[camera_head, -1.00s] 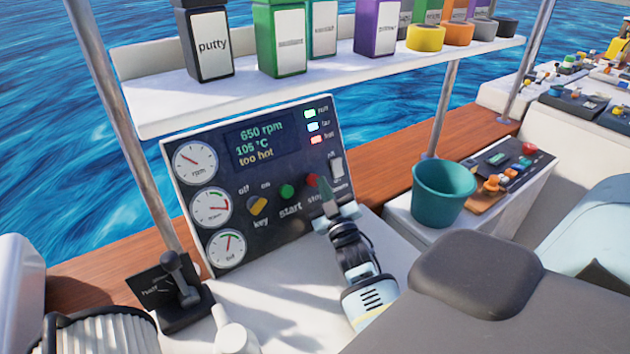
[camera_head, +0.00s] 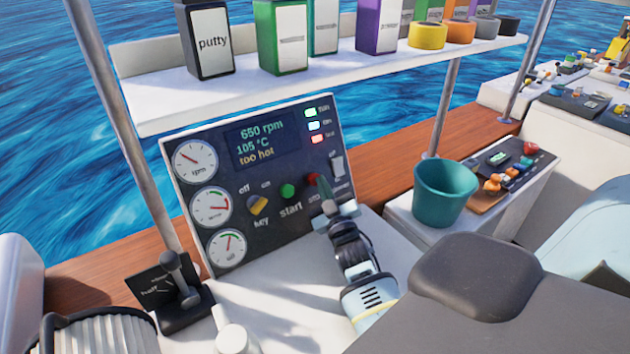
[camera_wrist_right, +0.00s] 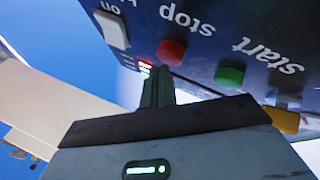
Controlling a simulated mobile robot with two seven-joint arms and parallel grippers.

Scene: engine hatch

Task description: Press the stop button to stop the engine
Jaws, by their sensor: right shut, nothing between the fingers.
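The engine panel (camera_head: 270,175) stands upright on the white console, and its screen (camera_head: 263,143) reads 650 rpm, 105 °C, too hot. The red stop button (camera_head: 311,180) is on the panel right of the green start button (camera_head: 287,191). In the right wrist view the stop button (camera_wrist_right: 171,52) shows clear, near the tip of my right gripper (camera_wrist_right: 157,85). My right gripper (camera_head: 325,188) is shut and empty, its fingertips in front of the panel close to the stop button. I cannot tell whether they touch. My left gripper is not in view.
A yellow key switch (camera_head: 257,205) and a white rocker switch (camera_head: 337,165) flank the buttons. A shelf (camera_head: 300,85) with bottles and tape rolls hangs above. A throttle lever (camera_head: 180,285) stands at lower left, a teal bucket (camera_head: 443,195) at right.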

